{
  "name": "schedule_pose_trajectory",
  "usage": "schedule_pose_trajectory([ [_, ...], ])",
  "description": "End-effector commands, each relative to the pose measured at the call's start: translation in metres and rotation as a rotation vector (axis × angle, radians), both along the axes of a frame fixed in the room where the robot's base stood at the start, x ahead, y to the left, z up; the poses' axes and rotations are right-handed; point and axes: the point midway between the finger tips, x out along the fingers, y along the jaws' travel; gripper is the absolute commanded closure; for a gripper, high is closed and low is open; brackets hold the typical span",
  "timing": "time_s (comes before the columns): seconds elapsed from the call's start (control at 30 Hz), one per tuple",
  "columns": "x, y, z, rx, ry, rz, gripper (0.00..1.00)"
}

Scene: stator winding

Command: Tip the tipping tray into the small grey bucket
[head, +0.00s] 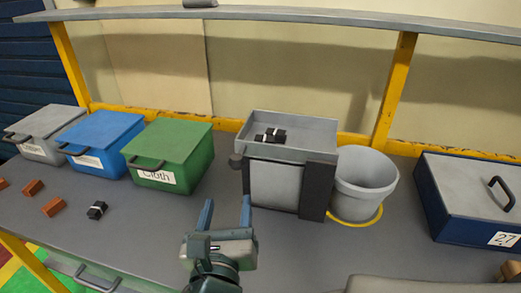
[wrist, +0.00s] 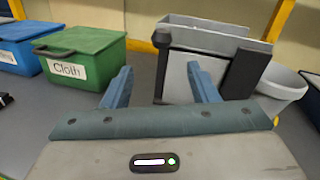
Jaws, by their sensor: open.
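The tipping tray (head: 300,153) sits level on top of a grey stand with dark uprights at the back middle of the bench. Small black pieces with white bands (head: 270,135) lie in it. A dark knob (head: 236,161) sticks out at its left. The small grey bucket (head: 365,186) stands just right of the stand, inside a yellow ring; its inside is mostly hidden. My gripper (head: 226,217) is open and empty, in front and left of the stand. In the wrist view the tray (wrist: 222,40) is ahead, beyond my fingers, with the bucket (wrist: 283,92) partly shown at right.
Lidded bins stand at left: grey (head: 45,125), blue (head: 103,135) and green labelled Cloth (head: 172,148). Brown blocks (head: 53,206) and a black piece (head: 97,210) lie front left. A dark blue box (head: 475,195) stands at right. A shelf (head: 300,14) runs above.

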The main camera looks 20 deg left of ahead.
Motion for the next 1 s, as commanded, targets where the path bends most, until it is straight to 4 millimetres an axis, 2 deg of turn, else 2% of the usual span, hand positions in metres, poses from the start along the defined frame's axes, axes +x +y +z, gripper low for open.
schedule_pose_trajectory([
  [0.6, 0.106, 0.042, 0.000, 0.000, 0.003, -0.008, 0.46],
  [0.8, 0.122, 0.049, 0.000, 0.001, 0.003, -0.008, 0.46],
  [1.0, 0.124, 0.050, 0.000, 0.002, 0.003, -0.005, 0.46],
])
